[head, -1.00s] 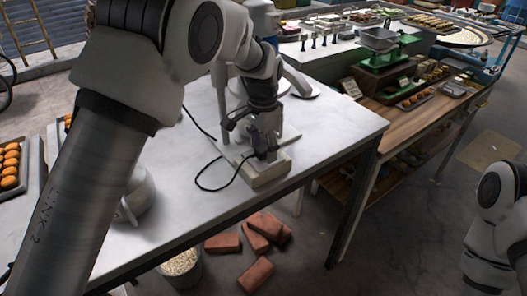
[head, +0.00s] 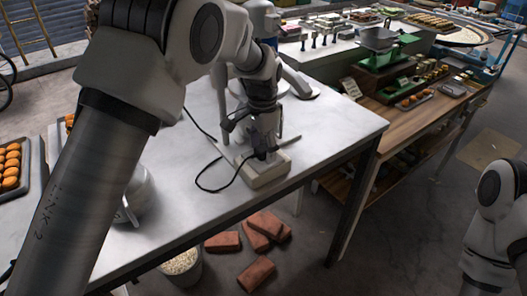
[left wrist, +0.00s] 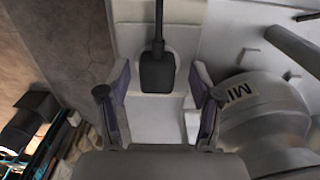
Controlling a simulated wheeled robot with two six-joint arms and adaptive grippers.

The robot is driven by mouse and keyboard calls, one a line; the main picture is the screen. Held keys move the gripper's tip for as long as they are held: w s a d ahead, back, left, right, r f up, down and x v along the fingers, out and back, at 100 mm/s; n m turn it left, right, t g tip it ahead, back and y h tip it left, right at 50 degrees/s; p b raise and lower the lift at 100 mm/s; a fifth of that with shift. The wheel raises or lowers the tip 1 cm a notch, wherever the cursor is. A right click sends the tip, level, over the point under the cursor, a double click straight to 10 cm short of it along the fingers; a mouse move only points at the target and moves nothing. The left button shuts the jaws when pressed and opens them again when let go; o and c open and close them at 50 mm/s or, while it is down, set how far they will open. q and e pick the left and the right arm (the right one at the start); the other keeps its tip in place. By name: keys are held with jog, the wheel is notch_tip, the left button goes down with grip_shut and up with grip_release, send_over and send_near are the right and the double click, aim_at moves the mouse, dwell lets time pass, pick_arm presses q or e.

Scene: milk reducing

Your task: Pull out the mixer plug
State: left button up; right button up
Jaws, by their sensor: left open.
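The black mixer plug (left wrist: 157,72) sits in a pale socket block (head: 268,176), with its cord running up and away in the left wrist view. My left gripper (left wrist: 160,84) is open, one finger on each side of the plug, with a visible gap on both sides. In the head view my left gripper (head: 261,150) is low over the block and hides most of the plug. The black cord (head: 205,188) loops over the table to the left of the block. The mixer (left wrist: 258,110) stands beside the block, mostly behind my arm in the head view.
The white table (head: 330,125) has free room right of the block, which sits near its front edge. A metal pot (head: 140,195) stands to the left. Bricks (head: 256,273) and a bucket (head: 182,268) are on the floor.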

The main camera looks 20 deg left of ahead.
aim_at(263, 148)
pick_arm(q)
jog(key=shift+s+r, duration=0.1)
jog(key=shift+d+p, duration=0.1)
jog(key=shift+p, duration=0.3)
grip_shut()
jog(key=shift+r+p, duration=2.8)
jog(key=shift+r, duration=0.15)
